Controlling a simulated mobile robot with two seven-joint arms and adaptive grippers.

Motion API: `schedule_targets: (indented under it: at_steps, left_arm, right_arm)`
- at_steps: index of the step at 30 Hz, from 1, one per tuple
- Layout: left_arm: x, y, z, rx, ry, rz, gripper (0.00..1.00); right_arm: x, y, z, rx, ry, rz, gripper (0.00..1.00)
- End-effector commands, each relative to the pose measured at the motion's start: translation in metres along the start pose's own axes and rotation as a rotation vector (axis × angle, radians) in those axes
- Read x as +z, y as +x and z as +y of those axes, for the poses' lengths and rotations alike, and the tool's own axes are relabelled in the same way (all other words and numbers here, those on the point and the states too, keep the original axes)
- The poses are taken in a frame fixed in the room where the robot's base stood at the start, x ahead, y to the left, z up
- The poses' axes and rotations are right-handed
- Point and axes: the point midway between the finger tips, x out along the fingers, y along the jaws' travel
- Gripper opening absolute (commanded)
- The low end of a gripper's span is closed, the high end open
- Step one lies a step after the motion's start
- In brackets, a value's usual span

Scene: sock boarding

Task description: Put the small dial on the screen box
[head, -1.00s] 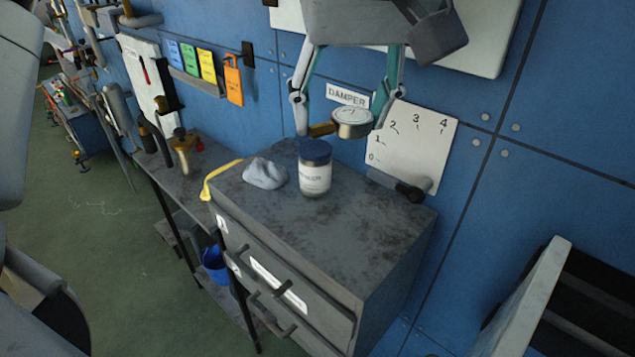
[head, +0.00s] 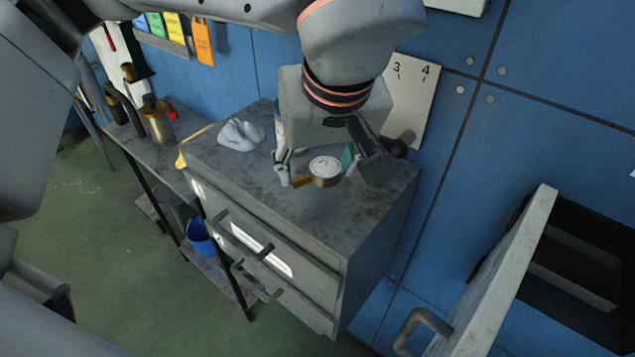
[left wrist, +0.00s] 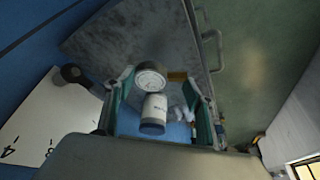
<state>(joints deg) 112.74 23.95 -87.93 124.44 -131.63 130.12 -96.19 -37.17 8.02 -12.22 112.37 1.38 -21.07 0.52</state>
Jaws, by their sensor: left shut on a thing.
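The small dial (head: 325,166) has a round white face, a metal rim and a short brass stem. My left gripper (head: 317,165) is shut on it, with one finger at the stem side and one at the rim side. It holds the dial face up in front of the grey drawer cabinet's top, apparently above it. In the left wrist view the dial (left wrist: 151,76) sits between the fingers, with its brass stem (left wrist: 177,76) towards the right finger. I cannot tell which thing is the screen box. My right gripper is not in view.
A grey drawer cabinet (head: 345,225) carries a crumpled grey cloth (head: 241,134) and a white jar with a blue lid (left wrist: 154,112), mostly hidden in the head view. A pale door (head: 500,270) stands open beside a dark compartment (head: 580,255) at the right.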

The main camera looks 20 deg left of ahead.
Motion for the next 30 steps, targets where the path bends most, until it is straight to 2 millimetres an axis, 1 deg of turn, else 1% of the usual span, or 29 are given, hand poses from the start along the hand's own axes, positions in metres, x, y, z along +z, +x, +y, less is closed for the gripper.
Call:
schedule_targets:
  at_steps: [6,9,17,21,22,23,24,30]
  left_arm:
    - [0.012,0.027,0.000,-0.002,0.003,-0.004,0.19]
    - [0.015,0.034,0.000,0.000,0.001,-0.002,0.19]
    - [0.015,0.034,0.000,0.000,0.001,0.000,0.19]
    - [0.016,0.038,0.000,-0.001,0.002,0.000,0.19]
    - [0.016,0.037,0.000,-0.001,0.002,0.000,0.62]
    - [0.016,0.037,0.000,-0.001,0.002,0.000,0.69]
    - [0.016,0.037,0.000,-0.001,0.001,0.000,0.71]
    - [0.016,0.037,0.000,0.000,0.001,0.000,0.71]
  right_arm:
    - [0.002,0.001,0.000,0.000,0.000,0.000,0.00]
    - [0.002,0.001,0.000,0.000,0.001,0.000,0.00]
    - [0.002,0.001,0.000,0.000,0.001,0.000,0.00]
    - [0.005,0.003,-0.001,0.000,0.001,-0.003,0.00]
    - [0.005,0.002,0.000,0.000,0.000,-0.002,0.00]
    - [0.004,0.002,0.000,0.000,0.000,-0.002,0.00]
    - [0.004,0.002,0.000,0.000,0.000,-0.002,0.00]
    - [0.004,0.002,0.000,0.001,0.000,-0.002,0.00]
